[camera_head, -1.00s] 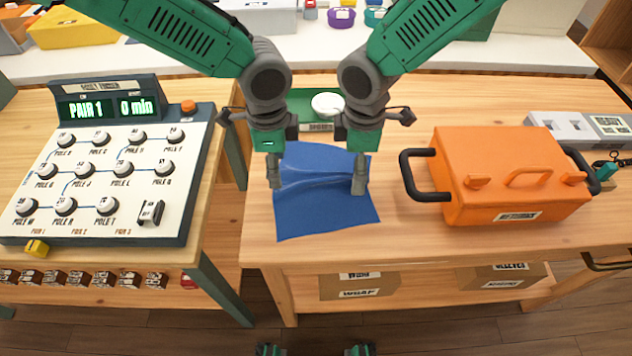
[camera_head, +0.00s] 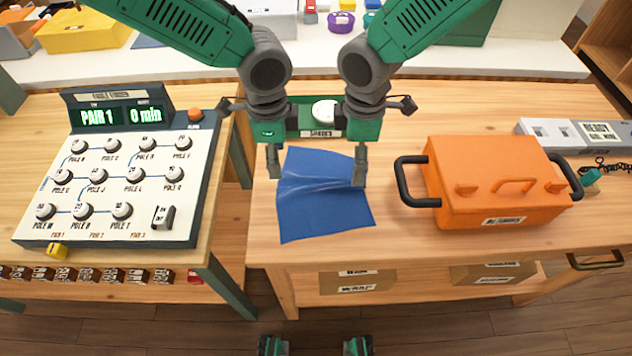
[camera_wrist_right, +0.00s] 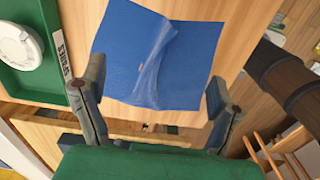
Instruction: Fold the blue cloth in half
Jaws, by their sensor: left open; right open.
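The blue cloth (camera_head: 322,205) lies on the wooden table, mostly flat, with a raised crease running across its middle. It also shows in the right wrist view (camera_wrist_right: 190,65), where the crease is a pale ridge. My left gripper (camera_head: 274,172) is open at the cloth's left edge, near the crease. My right gripper (camera_head: 359,180) is open at the cloth's right edge; in the right wrist view its fingers (camera_wrist_right: 155,100) stand wide apart with nothing held between them. Whether the fingertips touch the cloth, I cannot tell.
An orange case (camera_head: 495,180) with black handles stands right of the cloth. A green tray with a white round item (camera_head: 325,110) is behind it. A dial panel (camera_head: 120,180) is on the left table. Bare table lies in front of the cloth.

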